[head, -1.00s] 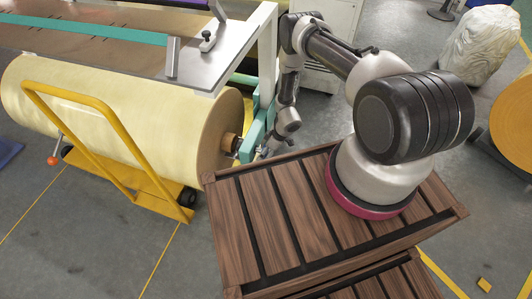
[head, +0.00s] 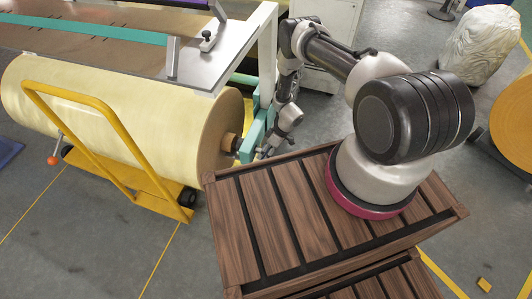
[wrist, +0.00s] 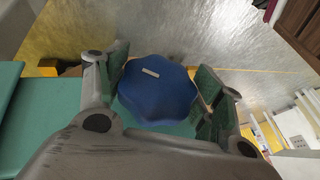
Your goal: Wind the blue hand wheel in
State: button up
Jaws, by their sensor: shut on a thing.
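The blue hand wheel (wrist: 157,95) is lobed, with a small pale mark near its top edge, and sits in the middle of the wrist view. My gripper (wrist: 162,90) has one finger on each side of the wheel, with green inner pads, and is shut on it. In the head view my gripper (head: 268,146) reaches down beside the green bracket at the near end of the big roll. The wheel itself cannot be made out in the head view.
The large pale yellow roll (head: 120,112) lies under the machine table (head: 90,50). A yellow cart (head: 125,183) stands in front of it. A green beam (wrist: 40,115) runs behind the wheel in the wrist view. Grey floor is free at the lower left.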

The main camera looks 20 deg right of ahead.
jog(key=m+g+y, duration=0.1)
jog(key=g+y, duration=0.2)
jog(key=shift+g, duration=0.4)
jog(key=shift+y, duration=0.3)
dwell(0.3)
jog(key=o, duration=1)
jog(key=shift+d+r, duration=0.1)
jog(key=v, duration=1.1)
jog(key=shift+w+d+r, duration=0.15)
jog(key=shift+w+d, duration=0.15)
